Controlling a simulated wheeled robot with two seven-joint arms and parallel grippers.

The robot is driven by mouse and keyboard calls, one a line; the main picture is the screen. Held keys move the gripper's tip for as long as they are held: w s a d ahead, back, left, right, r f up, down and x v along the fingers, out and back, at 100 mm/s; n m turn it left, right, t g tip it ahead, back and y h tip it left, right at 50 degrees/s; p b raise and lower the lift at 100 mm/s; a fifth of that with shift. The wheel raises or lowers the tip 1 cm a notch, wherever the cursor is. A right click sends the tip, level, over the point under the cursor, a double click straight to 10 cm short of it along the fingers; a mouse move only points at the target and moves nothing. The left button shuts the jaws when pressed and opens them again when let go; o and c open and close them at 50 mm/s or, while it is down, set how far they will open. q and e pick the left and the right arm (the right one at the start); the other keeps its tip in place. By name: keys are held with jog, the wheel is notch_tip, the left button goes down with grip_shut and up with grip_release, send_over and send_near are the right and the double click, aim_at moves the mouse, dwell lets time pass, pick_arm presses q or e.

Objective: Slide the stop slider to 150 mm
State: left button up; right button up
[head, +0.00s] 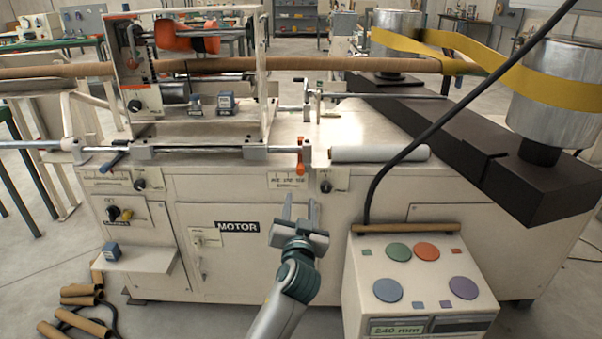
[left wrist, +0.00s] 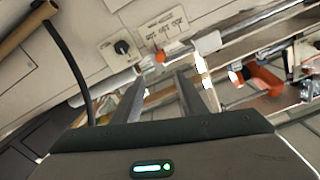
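An orange piece (head: 301,158), which looks like the stop slider, sits at the right end of a metal rail (head: 210,151) on the winder's front edge. It also shows in the left wrist view (left wrist: 162,57). A label (head: 287,180) with numbers is fixed below it; its print is too small to read surely. My left gripper (head: 300,208) is open and empty, its fingers pointing up in front of the panel, below the orange piece and apart from it. Its fingers also show in the left wrist view (left wrist: 158,92). My right gripper is not in view.
A black knob (head: 325,186) is right of the label. A white roll (head: 379,153) lies on the top edge. A button box (head: 418,285) with a "240 mm" display stands at the lower right, a black cable (head: 395,160) rising behind it. A small shelf (head: 140,262) juts out at left.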

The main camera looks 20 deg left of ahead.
aim_at(301, 171)
pick_arm(q)
jog(key=x, duration=1.6)
jog(key=shift+b, duration=0.35)
jog(key=shift+c, duration=0.7)
